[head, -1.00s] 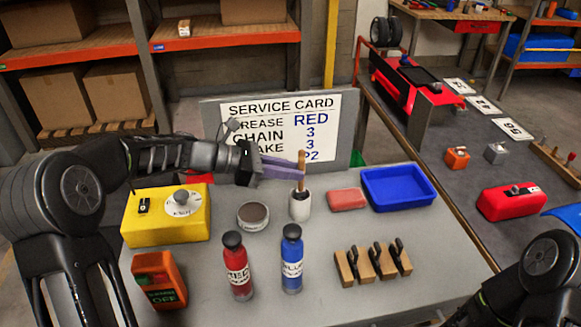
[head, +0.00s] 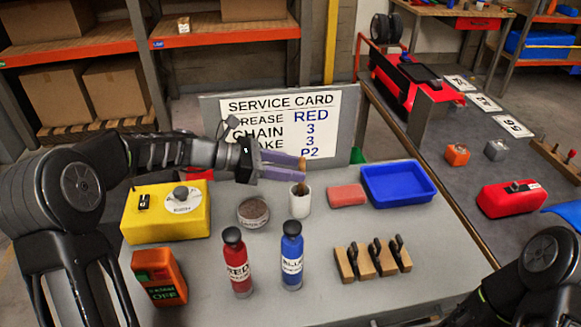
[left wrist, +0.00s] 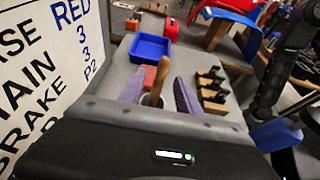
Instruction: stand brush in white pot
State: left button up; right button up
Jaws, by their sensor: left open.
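The white pot (head: 299,206) stands upright on the grey table in front of the service card. The brush shows only in part in the head view: its brown wooden handle tip (head: 302,163) is at the ends of my left fingers, and dark brown shows in the pot's mouth. My left gripper (head: 288,166) is open, just above the pot. In the left wrist view the wooden handle (left wrist: 157,85) rises between the two spread purple fingers, with gaps beside it. My right gripper is out of view.
A tin (head: 253,212), a red bottle (head: 238,265) and a blue bottle (head: 292,258) stand near the pot. A red block (head: 346,196) and a blue tray (head: 412,183) are to its right. A yellow box (head: 165,215) sits below my left arm. The service card (head: 280,125) stands behind.

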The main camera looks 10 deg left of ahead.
pick_arm(q)
jog(key=v, duration=0.7)
jog(key=shift+a+b, duration=0.35)
jog(key=shift+b, duration=0.1)
jog(key=shift+s+r, duration=0.15)
dwell(0.6)
